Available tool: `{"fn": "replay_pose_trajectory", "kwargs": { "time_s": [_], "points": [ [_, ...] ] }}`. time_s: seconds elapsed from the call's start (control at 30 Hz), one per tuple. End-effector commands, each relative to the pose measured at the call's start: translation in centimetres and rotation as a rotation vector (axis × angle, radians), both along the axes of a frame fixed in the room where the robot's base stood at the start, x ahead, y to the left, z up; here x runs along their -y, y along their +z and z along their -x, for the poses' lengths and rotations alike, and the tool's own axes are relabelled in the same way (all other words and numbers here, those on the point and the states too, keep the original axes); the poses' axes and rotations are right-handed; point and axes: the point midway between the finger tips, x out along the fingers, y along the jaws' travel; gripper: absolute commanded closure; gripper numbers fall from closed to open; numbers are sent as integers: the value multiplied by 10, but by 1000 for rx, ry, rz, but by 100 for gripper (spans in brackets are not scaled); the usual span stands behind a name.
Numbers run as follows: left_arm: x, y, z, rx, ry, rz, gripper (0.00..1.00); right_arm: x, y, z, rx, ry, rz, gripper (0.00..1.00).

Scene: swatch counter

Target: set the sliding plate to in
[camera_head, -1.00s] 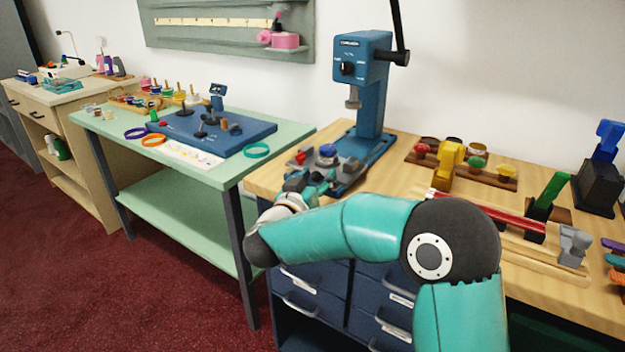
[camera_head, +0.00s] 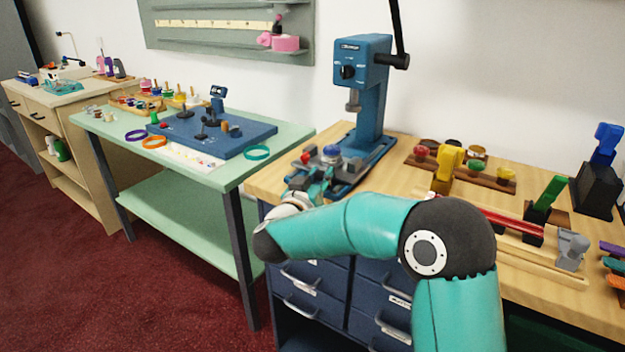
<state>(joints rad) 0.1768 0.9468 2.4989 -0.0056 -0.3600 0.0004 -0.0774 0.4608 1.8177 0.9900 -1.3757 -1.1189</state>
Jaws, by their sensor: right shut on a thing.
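The blue press (camera_head: 369,95) stands on the wooden counter, with a low blue base under its head. The sliding plate (camera_head: 345,163) is a grey plate low at the press base, with a blue dome (camera_head: 331,152) and a small red part (camera_head: 306,158) at it. My right gripper (camera_head: 319,180) is at the front left of the plate, shut on what looks like the plate's front end. The fingers and the held part are small and partly hidden by my own wrist. My left gripper is not in view.
A wooden rack with coloured knobs (camera_head: 490,178), a yellow clamp (camera_head: 446,170) and a red rod (camera_head: 515,222) lie to the right on the counter. A black lever arm (camera_head: 396,30) rises from the press. A green table (camera_head: 225,172) stands to the left.

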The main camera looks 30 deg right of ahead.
Motion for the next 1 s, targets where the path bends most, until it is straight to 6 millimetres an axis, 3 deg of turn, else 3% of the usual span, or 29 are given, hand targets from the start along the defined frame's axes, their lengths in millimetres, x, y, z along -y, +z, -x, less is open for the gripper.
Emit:
{"fn": "replay_pose_trajectory", "kwargs": {
  "time_s": [0.03, 0.13, 0.4, 0.43, 0.57, 1.0],
  "points": [
    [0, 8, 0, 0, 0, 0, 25, 12, 4, -2, 1, -12, 1, 100],
    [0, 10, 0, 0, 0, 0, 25, 22, 3, -5, 1, -11, 0, 100],
    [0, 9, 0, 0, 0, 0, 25, 23, 2, -6, 3, -10, 0, 100],
    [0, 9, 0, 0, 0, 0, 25, 23, 2, -6, 3, -10, 0, 72],
    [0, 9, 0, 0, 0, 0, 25, 23, 2, -6, 3, -9, 0, 50],
    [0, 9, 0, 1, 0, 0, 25, 16, 1, -3, 2, -4, 1, 49]
  ]
}}
